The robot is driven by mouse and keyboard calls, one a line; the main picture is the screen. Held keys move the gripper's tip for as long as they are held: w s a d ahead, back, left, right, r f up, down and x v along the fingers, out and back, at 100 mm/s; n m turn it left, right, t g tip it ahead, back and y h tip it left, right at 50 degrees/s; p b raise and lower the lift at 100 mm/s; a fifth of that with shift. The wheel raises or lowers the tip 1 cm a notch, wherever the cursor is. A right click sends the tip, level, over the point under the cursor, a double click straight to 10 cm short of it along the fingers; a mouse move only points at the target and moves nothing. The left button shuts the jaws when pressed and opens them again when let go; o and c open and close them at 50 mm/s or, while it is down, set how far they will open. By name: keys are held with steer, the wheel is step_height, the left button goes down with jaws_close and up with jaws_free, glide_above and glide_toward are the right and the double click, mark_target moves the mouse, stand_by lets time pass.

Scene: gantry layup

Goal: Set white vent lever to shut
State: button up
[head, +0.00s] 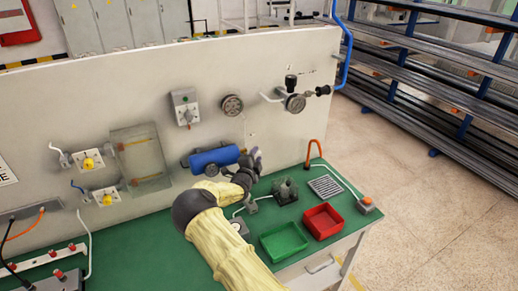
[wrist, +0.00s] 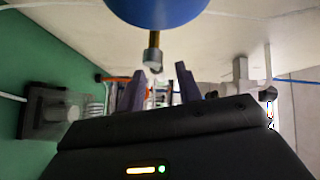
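My gripper (wrist: 160,80) is open, with its two dark fingers apart. In the head view my gripper (head: 256,158) is just right of the blue tank (head: 213,158) on the wall panel. The wrist view shows the round blue tank (wrist: 158,8) close above. A brass stem with a pale grey-white end (wrist: 153,62) sticks out of it toward the gap between my fingers. This may be the white vent lever; its setting cannot be told. No finger is seen closed on it. In the head view my gripper hides that spot.
The green bench (head: 130,245) lies below, with a green tray (head: 284,240), a red tray (head: 322,220) and a dark block fixture (head: 285,190). Floor is clear at right.

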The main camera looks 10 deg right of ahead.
mark_target(258, 153)
steer(key=p+x, duration=0.1)
steer(key=x, duration=0.3)
jaws_close()
